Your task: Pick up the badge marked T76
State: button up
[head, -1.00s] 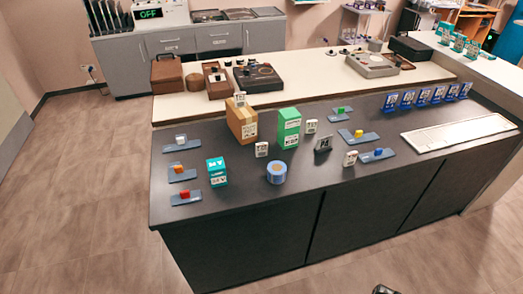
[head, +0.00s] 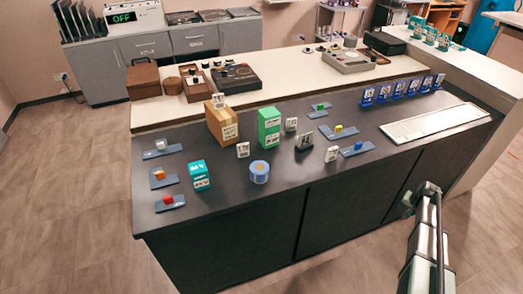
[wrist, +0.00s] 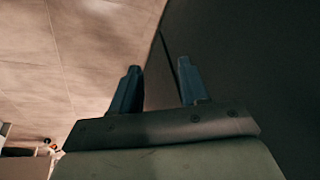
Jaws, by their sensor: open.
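Several small white badges with dark print stand on the dark counter: one in front of the brown box (head: 243,150), one right of the green box (head: 291,124), and one farther right (head: 332,154). Another white badge (head: 218,100) sits on top of the brown box. A dark badge-like plate (head: 304,142) stands among them. The print is too small to tell which reads T76. My gripper (wrist: 158,86) is open and empty in the wrist view, beside the counter's dark front. My arm shows at the lower right of the head view, away from the badges.
The brown box (head: 222,125), green box (head: 269,127), teal box (head: 199,175) and blue tape roll (head: 259,172) stand among the badges. Blue trays with coloured blocks lie around. The counter's front strip is bare.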

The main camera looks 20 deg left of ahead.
jog(key=w+d+r+t, duration=0.2)
jog(key=w+d+r, duration=0.2)
jog(key=w+r, duration=0.7)
jog(key=w+d+r+t, duration=0.2)
jog(key=w+d+r, duration=0.2)
jog(key=w+r, duration=0.75)
jog(key=w+a+r+n, duration=0.2)
jog(key=a+r, duration=0.9)
jog(key=s+a+r+n+g+y, duration=0.1)
jog(key=s+a+r+n+y, duration=0.2)
jog(key=a, duration=1.1)
jog(key=s+a+r+n+y, duration=0.1)
jog(key=s+a+r+n, duration=0.3)
jog(key=a, duration=0.9)
jog(key=s+a+r+n+g+y, duration=0.1)
jog(key=s+a+r+n, duration=0.3)
jog(key=a, duration=1)
jog(key=n+g+h, duration=0.6)
jog(key=n, duration=1)
send_over(243, 144)
jog(key=s, duration=0.1)
notch_tip(243, 144, down, 6)
notch_tip(243, 144, down, 8)
jog(key=shift+a, duration=0.1)
jog(key=shift+w+f, duration=0.25)
jog(key=shift+f, duration=1.05)
jog(key=shift+w+f, duration=0.2)
jog(key=shift+f, duration=1.1)
